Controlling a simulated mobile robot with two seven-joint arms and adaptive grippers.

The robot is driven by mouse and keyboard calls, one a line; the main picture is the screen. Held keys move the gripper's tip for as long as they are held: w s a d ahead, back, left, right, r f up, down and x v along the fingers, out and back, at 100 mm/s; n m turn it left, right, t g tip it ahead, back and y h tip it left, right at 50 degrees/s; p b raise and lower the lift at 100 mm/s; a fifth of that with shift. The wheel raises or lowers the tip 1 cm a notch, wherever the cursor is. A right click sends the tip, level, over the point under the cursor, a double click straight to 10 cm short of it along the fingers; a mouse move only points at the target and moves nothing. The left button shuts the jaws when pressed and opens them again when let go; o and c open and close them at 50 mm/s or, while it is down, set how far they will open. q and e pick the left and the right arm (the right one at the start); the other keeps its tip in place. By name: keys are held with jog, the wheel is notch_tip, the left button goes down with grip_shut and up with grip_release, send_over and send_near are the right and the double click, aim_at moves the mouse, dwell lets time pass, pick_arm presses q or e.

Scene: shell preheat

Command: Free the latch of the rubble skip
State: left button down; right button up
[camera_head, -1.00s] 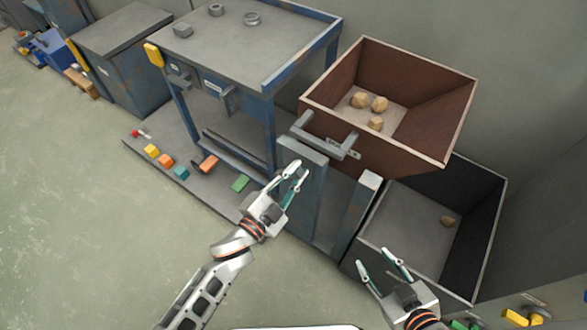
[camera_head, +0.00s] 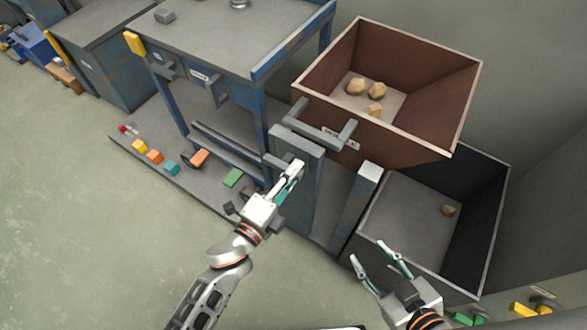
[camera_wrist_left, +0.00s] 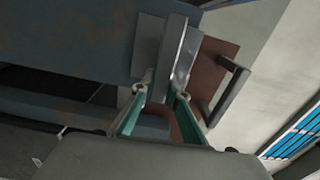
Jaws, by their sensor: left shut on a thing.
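The brown rubble skip (camera_head: 408,140) sits high at the right with several tan rocks in it. A grey bar handle (camera_head: 318,132) runs along its front. My left gripper (camera_head: 296,168) is at the blue post in front of the skip, shut on a grey metal piece that looks like the latch (camera_head: 277,163). In the left wrist view the grey latch piece (camera_wrist_left: 180,55) stands between the fingertips (camera_wrist_left: 161,92), against a blue-grey surface. The fingers hide part of it in the head view. My right gripper (camera_head: 382,256) is open and empty, lower right.
A dark open bin (camera_head: 410,260) with one rock stands below the skip. The floor at left is clear.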

pick_arm(q)
jog(key=shift+f+m, duration=0.2)
jog(key=shift+m, duration=0.1)
pick_arm(e)
jog(key=shift+w+a+r, duration=0.1)
jog(key=shift+a+r, duration=0.2)
jog(key=shift+a, duration=0.05)
jog(key=shift+d+f, duration=0.1)
jog(key=shift+f, duration=0.1)
pick_arm(q)
jog(key=c, duration=2)
grip_release()
jog(key=shift+o, duration=0.2)
jog(key=shift+r, duration=0.1)
pick_arm(e)
jog(key=shift+s+d+f, duration=0.1)
jog(key=shift+s+f, duration=0.05)
jog(key=shift+s, duration=0.1)
pick_arm(q)
jog(key=v, duration=0.7)
jog(key=shift+s+a, duration=0.2)
jog(key=shift+s, duration=0.05)
pick_arm(e)
jog(key=shift+w, duration=0.1)
jog(key=shift+r, duration=0.2)
